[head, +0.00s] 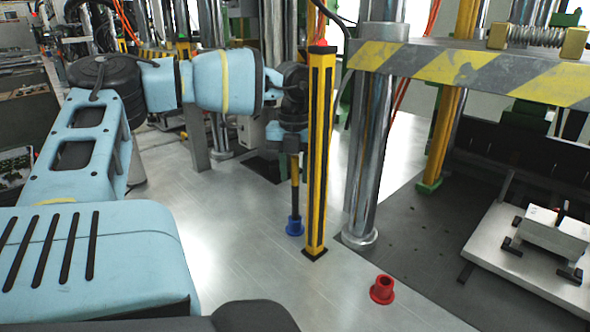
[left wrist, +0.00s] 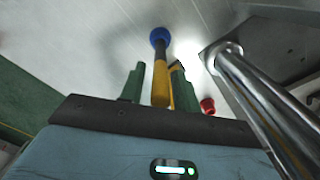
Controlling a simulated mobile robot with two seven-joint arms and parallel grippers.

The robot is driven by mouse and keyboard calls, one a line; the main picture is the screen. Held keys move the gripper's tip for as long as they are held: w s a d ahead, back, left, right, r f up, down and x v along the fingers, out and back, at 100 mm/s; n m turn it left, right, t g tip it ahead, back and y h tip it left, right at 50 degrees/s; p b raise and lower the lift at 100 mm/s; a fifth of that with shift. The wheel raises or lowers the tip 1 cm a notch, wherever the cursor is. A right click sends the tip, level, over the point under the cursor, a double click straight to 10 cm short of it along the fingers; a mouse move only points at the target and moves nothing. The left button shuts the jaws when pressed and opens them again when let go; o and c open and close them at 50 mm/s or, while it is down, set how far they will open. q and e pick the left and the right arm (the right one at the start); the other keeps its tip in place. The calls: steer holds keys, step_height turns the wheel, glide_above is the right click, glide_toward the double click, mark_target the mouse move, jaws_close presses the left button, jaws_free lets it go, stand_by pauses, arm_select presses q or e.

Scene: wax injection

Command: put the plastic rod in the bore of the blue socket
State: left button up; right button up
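The plastic rod (head: 295,172), yellow above and dark below, stands about upright with its lower end at the blue socket (head: 294,227) on the metal floor. In the left wrist view the rod (left wrist: 161,85) runs down to the blue socket (left wrist: 160,36), and its lower end appears to be inside the bore, whose rim is partly covered. My left gripper (head: 293,145) is at the rod's upper end. In the left wrist view its green fingers (left wrist: 156,80) stand on either side of the rod, with a visible gap at the left finger. My right gripper is not in view.
A yellow-black post (head: 318,150) stands close to the right of the rod. A steel column (head: 365,160) is beyond it. A red socket (head: 382,289) sits on the floor at front right. A striped beam (head: 470,68) crosses the upper right. The floor left of the blue socket is clear.

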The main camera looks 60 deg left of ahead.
arm_select(q)
steer(key=shift+o, duration=0.3)
steer(key=shift+r, duration=0.1)
step_height(320, 180, up, 12)
steer(key=shift+r, duration=0.1)
stand_by(0.4)
